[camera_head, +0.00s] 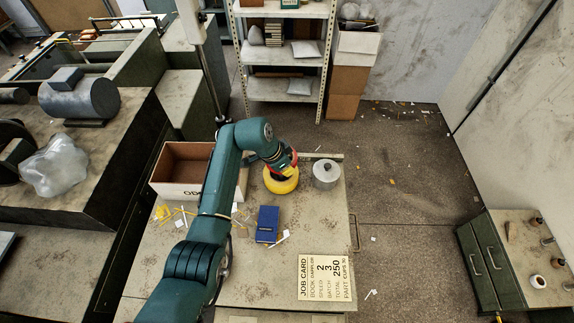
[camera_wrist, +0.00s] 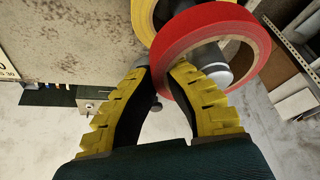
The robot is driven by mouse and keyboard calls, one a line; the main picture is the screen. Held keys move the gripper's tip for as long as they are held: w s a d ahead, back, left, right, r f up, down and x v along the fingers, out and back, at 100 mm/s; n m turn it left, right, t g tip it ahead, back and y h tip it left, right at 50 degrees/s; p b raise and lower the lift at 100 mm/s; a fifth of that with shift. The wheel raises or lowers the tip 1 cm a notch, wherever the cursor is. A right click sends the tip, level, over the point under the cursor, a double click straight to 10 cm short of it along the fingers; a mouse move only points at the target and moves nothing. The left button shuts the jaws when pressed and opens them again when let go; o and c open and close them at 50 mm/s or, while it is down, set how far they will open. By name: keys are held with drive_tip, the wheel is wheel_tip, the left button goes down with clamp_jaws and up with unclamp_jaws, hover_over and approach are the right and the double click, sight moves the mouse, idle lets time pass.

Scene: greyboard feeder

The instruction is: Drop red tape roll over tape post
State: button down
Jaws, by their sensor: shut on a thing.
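My gripper (camera_wrist: 164,75) has ridged yellow fingers and is shut on the wall of the red tape roll (camera_wrist: 181,35), one finger outside the ring and one inside. In the head view the red tape roll (camera_head: 291,158) shows only in part behind my wrist, just above the yellow tape roll (camera_head: 281,184). In the wrist view the yellow tape roll (camera_wrist: 143,22) is partly hidden behind the red one. A grey rounded part (camera_wrist: 215,66) shows through the red ring; I cannot tell whether it is the tape post. The post is not clearly visible in the head view.
A grey lidded pot (camera_head: 326,173) stands right of the rolls on the worktable (camera_head: 230,281). A blue book (camera_head: 267,224), a job card (camera_head: 326,278) and an open brown box (camera_head: 183,170) are also there.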

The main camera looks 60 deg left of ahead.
drive_tip(key=shift+f, duration=0.7)
drive_tip(key=c, duration=1.2)
unclamp_jaws()
drive_tip(key=shift+d+f, duration=0.1)
drive_tip(key=shift+o, duration=0.2)
drive_tip(key=shift+s+r, duration=0.1)
drive_tip(key=shift+r, duration=0.3)
drive_tip(key=v, duration=1.1)
drive_tip(key=shift+r, duration=0.2)
drive_tip(key=shift+d, duration=0.1)
